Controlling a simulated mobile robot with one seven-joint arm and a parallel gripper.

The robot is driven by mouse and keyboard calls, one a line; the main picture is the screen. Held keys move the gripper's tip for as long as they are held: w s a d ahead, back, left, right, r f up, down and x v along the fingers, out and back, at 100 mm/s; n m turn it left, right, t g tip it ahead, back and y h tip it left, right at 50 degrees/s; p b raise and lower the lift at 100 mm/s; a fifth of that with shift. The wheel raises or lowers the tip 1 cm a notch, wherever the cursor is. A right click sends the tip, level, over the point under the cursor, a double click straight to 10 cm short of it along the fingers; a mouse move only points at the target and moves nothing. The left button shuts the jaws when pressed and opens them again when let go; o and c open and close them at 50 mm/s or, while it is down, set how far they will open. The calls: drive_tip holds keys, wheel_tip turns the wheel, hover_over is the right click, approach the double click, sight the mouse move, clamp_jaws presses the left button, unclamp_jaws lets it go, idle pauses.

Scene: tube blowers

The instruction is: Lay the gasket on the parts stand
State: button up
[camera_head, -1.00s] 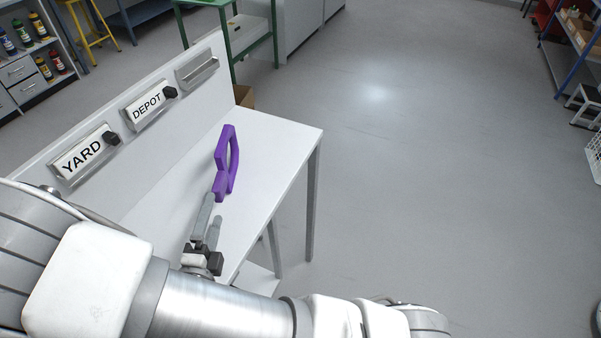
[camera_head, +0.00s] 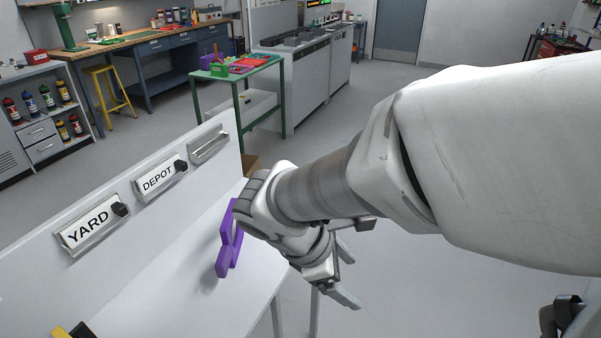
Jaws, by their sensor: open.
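A purple looped piece (camera_head: 224,262), which looks like the gasket, is at the white table (camera_head: 245,287). My arm hides part of its loop, and I cannot tell whether it lies flat or is tilted. My gripper (camera_head: 354,282) is open and empty, to the right of the purple piece and apart from it. Its fingers show past the table's right edge, with the floor behind them. A green-framed stand (camera_head: 238,100) with red and green items on top is farther back; I cannot tell whether it is the parts stand.
A back panel (camera_head: 130,225) with YARD (camera_head: 88,230) and DEPOT (camera_head: 157,178) signs and black knobs runs along the table's left side. A yellow stool (camera_head: 107,98), a workbench and grey cabinets stand farther back. A yellow-black thing shows at the bottom left.

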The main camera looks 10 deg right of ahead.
wheel_tip(320, 180, up, 9)
drive_tip(key=s+m+t+y, duration=0.1)
drive_tip(key=m+t+y, duration=0.1)
drive_tip(key=m, duration=0.5)
drive_tip(key=s+a+m+t+y, duration=0.1)
drive_tip(key=m+y, duration=0.3)
drive_tip(key=m, duration=0.4)
drive_tip(key=shift+s+a+t, duration=0.15)
drive_tip(key=shift+s+t, duration=0.15)
drive_tip(key=shift+t, duration=0.6)
wheel_tip(320, 180, up, 6)
drive_tip(key=p, duration=0.5)
drive_tip(key=shift+f, duration=0.35)
drive_tip(key=c, duration=0.5)
drive_tip(key=shift+a, duration=0.2)
drive_tip(key=shift+c, duration=0.3)
